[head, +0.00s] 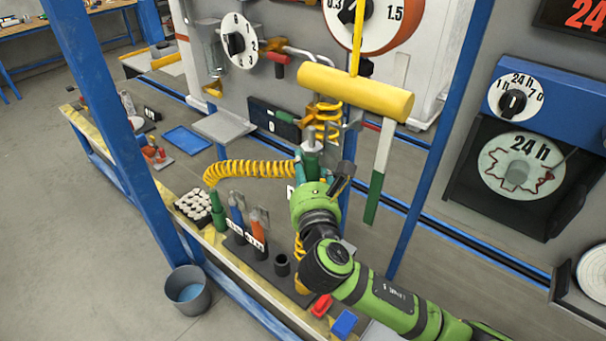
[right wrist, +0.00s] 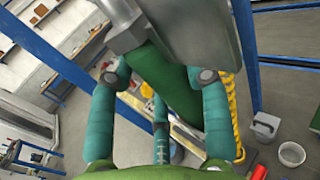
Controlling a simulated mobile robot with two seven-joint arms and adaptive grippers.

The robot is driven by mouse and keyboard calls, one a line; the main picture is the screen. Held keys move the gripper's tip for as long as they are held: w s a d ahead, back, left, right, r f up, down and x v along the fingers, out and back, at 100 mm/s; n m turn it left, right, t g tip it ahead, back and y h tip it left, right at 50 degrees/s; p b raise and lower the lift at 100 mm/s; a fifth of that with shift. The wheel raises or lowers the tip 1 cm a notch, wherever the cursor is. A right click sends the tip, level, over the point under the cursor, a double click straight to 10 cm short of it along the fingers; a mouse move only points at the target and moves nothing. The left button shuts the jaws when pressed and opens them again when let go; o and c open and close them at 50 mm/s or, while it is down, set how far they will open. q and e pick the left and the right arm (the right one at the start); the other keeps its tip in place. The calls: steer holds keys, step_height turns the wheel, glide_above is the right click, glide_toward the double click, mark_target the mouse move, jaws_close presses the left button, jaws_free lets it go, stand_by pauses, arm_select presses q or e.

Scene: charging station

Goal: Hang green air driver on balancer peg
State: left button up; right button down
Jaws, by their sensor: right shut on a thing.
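My right gripper (head: 312,172), with teal fingers, is shut on the green air driver. In the right wrist view the driver's dark green body (right wrist: 168,82) lies between the fingers (right wrist: 160,100), with a grey metal part above it. In the head view the gripper mostly hides the driver; only a grey end shows above the fingers. A yellow cylinder (head: 350,92) hangs on a yellow strap just above and right of the gripper, with a pale, green-tipped bar below it. I cannot make out the balancer peg with certainty. My left gripper is not in view.
A yellow coiled hose (head: 255,169) runs left from beside the gripper to a green bottle-like body (head: 217,212). Blue (head: 237,215) and orange (head: 259,225) tools stand in a bench rack. A blue post (head: 105,110) stands left; a grey bucket (head: 188,292) is on the floor.

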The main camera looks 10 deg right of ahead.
steer(key=shift+w+d+r+b, duration=0.1)
steer(key=shift+w+d+b, duration=0.4)
steer(key=shift+d, duration=0.2)
steer(key=shift+w+d+r+b, duration=0.1)
steer(key=shift+w+d+b, duration=0.25)
steer(key=shift+w+d, duration=0.3)
steer(key=shift+w+d+f, duration=0.2)
steer(key=shift+d+f, duration=0.1)
steer(key=shift+d, duration=0.1)
steer(key=shift+w+d+f+p, duration=0.1)
steer(key=shift+f+p, duration=0.05)
steer(key=shift+p, duration=0.15)
steer(key=shift+f, duration=0.15)
